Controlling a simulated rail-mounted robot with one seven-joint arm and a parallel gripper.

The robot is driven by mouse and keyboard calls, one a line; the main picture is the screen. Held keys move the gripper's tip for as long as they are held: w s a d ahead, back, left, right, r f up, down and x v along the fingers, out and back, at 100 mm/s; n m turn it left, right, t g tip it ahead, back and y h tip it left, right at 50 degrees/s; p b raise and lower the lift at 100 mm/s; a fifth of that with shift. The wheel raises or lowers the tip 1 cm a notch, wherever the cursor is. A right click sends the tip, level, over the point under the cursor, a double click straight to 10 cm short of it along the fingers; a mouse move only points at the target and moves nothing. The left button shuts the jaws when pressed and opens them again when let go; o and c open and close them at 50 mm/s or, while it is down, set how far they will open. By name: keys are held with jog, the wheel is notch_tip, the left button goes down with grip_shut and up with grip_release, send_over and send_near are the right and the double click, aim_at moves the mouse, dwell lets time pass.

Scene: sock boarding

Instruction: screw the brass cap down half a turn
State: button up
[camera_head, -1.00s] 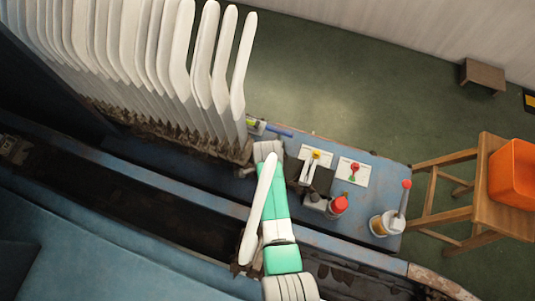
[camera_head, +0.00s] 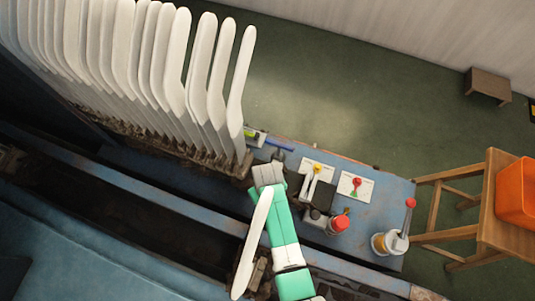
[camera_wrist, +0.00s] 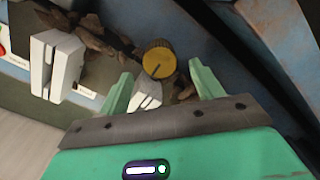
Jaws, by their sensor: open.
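The round brass cap (camera_wrist: 159,59) shows near the middle of the wrist view, with a dark line across its face and a ridged rim. My gripper (camera_wrist: 160,74) is open. Its two green fingers stand to the left and right of the cap in the picture, with gaps on both sides; I cannot tell whether their tips are level with it. A small pale block (camera_wrist: 146,96) lies just below the cap, between the fingers. In the head view I cannot make out the cap or the fingers near my arm.
A pale slotted block (camera_wrist: 58,66) stands left of the fingers. In the head view, a blue bench (camera_head: 385,200) carries a red-topped container (camera_head: 339,224) and a white jar (camera_head: 386,243). A single white board (camera_head: 252,245) is beside my arm; more boards (camera_head: 175,75) stand behind.

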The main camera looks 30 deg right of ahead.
notch_tip(320, 180, down, 4)
jog(key=shift+f+b, duration=0.2)
jog(key=shift+b, duration=0.6)
jog(key=shift+c, duration=0.5)
jog(key=c, duration=0.9)
